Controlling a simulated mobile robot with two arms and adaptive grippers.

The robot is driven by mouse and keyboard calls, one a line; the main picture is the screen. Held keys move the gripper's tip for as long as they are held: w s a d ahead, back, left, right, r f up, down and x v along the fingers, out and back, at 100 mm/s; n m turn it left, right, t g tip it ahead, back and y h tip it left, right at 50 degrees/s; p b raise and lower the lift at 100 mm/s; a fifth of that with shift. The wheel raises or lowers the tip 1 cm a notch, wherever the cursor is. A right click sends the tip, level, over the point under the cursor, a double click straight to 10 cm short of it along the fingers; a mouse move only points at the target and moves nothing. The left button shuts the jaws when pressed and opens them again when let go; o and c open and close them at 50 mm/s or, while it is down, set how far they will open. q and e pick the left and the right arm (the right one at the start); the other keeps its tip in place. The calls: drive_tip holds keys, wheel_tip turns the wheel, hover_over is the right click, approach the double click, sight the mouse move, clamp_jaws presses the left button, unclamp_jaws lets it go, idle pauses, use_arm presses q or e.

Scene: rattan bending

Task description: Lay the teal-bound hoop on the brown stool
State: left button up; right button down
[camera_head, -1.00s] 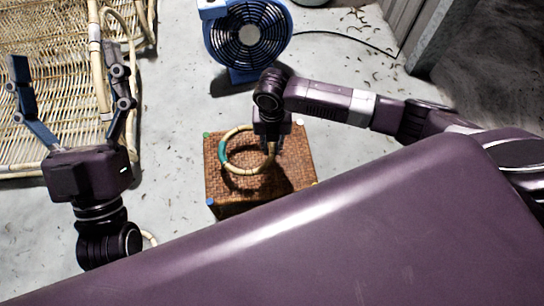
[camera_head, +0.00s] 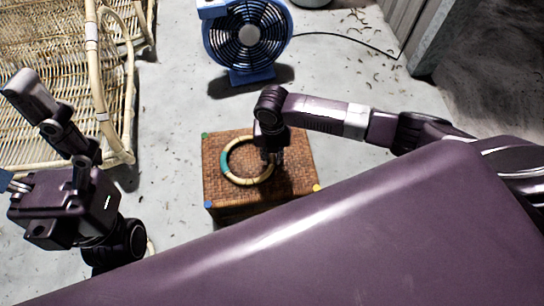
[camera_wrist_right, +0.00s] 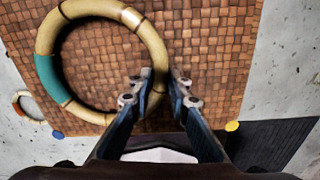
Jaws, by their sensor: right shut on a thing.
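The tan hoop (camera_head: 225,163) with a teal binding is over the left and middle part of the brown woven stool (camera_head: 300,172). It looks flat and close to the stool top; whether it touches is hard to tell. My right gripper (camera_head: 272,157) is shut on the hoop's right side. In the right wrist view the fingers (camera_wrist_right: 160,82) pinch the hoop (camera_wrist_right: 49,75) above the woven top (camera_wrist_right: 205,50). My left gripper (camera_head: 28,140) is at the left, away from the stool, fingers apart and empty; one is partly cut off by the frame edge.
A blue fan (camera_head: 248,38) stands behind the stool, its cable on the floor. A rattan chair frame (camera_head: 125,110) is at the left. In the right wrist view a smaller ring (camera_wrist_right: 20,97) lies on the floor beside the stool. Concrete floor around the stool is mostly clear.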

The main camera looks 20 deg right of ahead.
drive_tip(key=c, duration=1.8)
unclamp_jaws()
drive_tip(key=shift+f, duration=0.1)
